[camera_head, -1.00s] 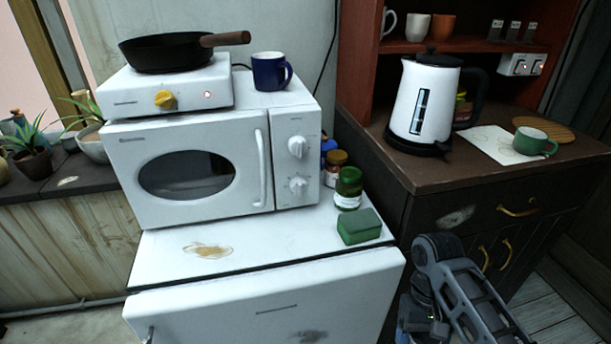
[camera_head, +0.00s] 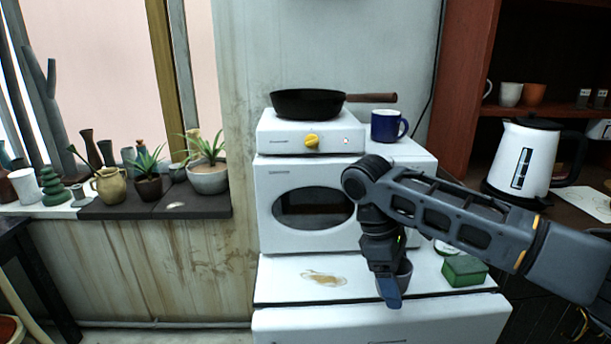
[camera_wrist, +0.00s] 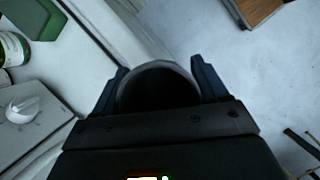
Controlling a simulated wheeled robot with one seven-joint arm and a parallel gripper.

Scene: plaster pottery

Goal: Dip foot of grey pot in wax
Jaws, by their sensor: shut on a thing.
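My gripper (camera_head: 393,288) points down in front of the white microwave, above the white cabinet's front edge. It is shut on a dark grey pot (camera_head: 404,272), which shows mostly behind a finger. In the wrist view the pot's round rim (camera_wrist: 158,66) sits between the two fingers and its inside is dark. The pot's foot is hidden. A black pan (camera_head: 305,104) with a wooden handle stands on a white hot plate (camera_head: 272,140) with a yellow knob, on top of the microwave. I cannot see what the pan holds, and no wax is visible.
A blue mug (camera_head: 385,125) stands right of the pan, near its handle. The microwave (camera_head: 272,238) sits on the white cabinet (camera_head: 285,285). A green block (camera_head: 464,270) lies at its right, and a kettle (camera_head: 523,155) stands further right. Potted plants line the left ledge (camera_head: 205,208).

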